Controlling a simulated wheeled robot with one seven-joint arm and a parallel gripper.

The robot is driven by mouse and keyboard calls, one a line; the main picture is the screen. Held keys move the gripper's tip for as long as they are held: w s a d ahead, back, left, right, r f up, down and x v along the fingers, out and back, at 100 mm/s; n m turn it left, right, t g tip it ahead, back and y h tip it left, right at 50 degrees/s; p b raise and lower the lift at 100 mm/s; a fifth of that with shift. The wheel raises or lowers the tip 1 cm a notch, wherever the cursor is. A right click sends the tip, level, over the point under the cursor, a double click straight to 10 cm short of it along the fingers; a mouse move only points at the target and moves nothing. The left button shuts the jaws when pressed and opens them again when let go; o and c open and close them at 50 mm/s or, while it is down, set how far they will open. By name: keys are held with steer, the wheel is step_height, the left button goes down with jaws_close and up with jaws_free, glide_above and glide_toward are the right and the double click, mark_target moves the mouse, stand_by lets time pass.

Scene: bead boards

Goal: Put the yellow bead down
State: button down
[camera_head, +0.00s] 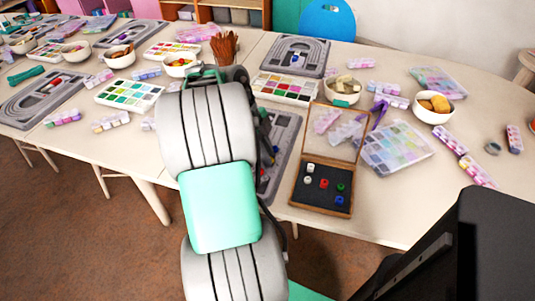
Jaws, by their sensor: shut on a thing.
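My arm fills the middle of the view and hides my gripper and whatever it holds. I cannot make out the yellow bead. A grey bead board (288,128) lies on the table just right of my arm and is partly covered by it; a few small coloured spots show on it, too small to tell apart. A wooden box (330,169) with a raised clear lid stands right of that board at the table's front edge. White, red, green and blue beads (324,184) sit apart in its dark tray.
Behind are a paint-like bead tray (285,97), another grey board (296,41) and white bowls (342,99). A clear compartment case (396,161) lies right of the box. Pastel bead strips (449,139) lie farther right. The front right table (400,210) is clear.

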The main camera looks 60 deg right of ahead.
steer(key=shift+a+f+b, duration=0.1)
steer(key=shift+f+b, duration=0.3)
steer(key=shift+f, duration=0.1)
steer(key=c, duration=1.3)
jaws_free()
steer(key=shift+s+a+f, duration=0.1)
steer(key=shift+r+p, duration=0.35)
steer(key=shift+p, duration=0.15)
steer(key=d+p+v, duration=0.1)
steer(key=p+v, duration=0.5)
steer(key=v, duration=0.7)
steer(key=w+a+n+t+h, duration=0.1)
steer(key=w+a+n+h, duration=0.1)
steer(key=w+a+n, duration=0.65)
steer(key=a+f+n+t+y, duration=0.1)
steer(key=a+n, duration=0.7)
steer(key=a, duration=0.1)
steer(key=a+f+n+t+y, duration=0.1)
steer(key=a+f+n+t, duration=0.1)
steer(key=a+n, duration=0.7)
steer(key=a+f+n+t, duration=0.2)
steer(key=a+n, duration=0.7)
steer(key=a, duration=0.2)
steer(key=shift+s+f+y, duration=0.15)
steer(key=shift+s+y, duration=0.15)
steer(key=shift+y, duration=0.1)
